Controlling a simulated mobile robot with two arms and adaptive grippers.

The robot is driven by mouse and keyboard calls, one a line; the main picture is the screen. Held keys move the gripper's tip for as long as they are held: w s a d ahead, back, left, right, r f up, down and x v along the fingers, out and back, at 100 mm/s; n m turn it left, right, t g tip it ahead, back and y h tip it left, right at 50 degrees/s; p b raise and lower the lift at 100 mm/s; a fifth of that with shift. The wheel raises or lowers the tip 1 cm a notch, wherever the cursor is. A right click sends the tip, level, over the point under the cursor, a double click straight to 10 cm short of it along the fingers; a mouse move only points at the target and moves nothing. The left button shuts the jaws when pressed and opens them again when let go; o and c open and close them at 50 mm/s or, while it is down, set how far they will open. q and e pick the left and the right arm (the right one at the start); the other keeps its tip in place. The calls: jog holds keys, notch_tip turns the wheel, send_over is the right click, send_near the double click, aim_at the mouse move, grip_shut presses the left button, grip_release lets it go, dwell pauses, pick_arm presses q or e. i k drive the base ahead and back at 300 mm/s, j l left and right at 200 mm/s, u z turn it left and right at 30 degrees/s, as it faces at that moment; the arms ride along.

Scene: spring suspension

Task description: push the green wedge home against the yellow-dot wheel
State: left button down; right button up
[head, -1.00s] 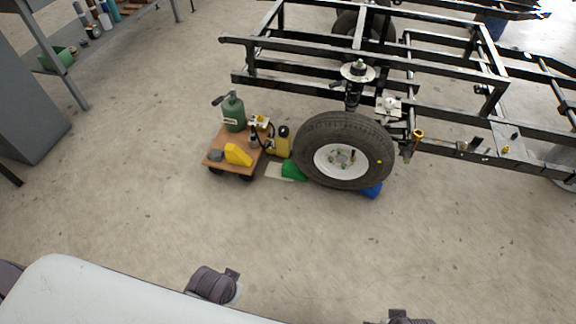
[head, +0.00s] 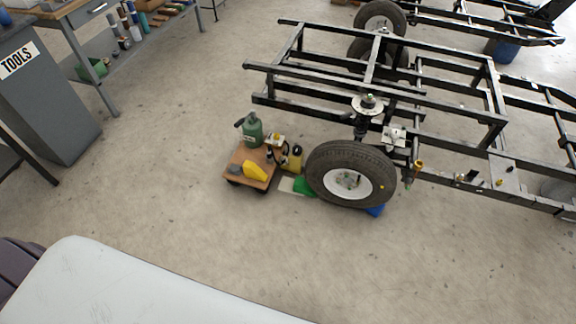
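The wheel with the yellow dot (head: 350,174) stands on the floor under the black frame, a black tyre on a white rim. The green wedge (head: 304,186) lies on the floor at the wheel's left side, partly hidden by the tyre. I cannot tell whether it touches the tyre. A blue wedge (head: 376,210) shows at the wheel's lower right, mostly behind the tyre. Neither of my grippers is in the head view.
A low wooden cart (head: 240,158) carrying a green can (head: 252,132) and a yellow wedge (head: 256,173) stands left of the wheel. The black chassis frame (head: 440,108) extends behind and right. A grey tools cabinet (head: 45,110) stands far left. Floor in front is clear.

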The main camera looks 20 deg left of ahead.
aim_at(300, 185)
jog(key=i+j+u, duration=0.1)
jog(key=i+j, duration=0.9)
jog(key=j, duration=0.2)
jog(key=i+j+u, duration=0.1)
jog(key=i+j, duration=0.9)
jog(key=j, duration=0.1)
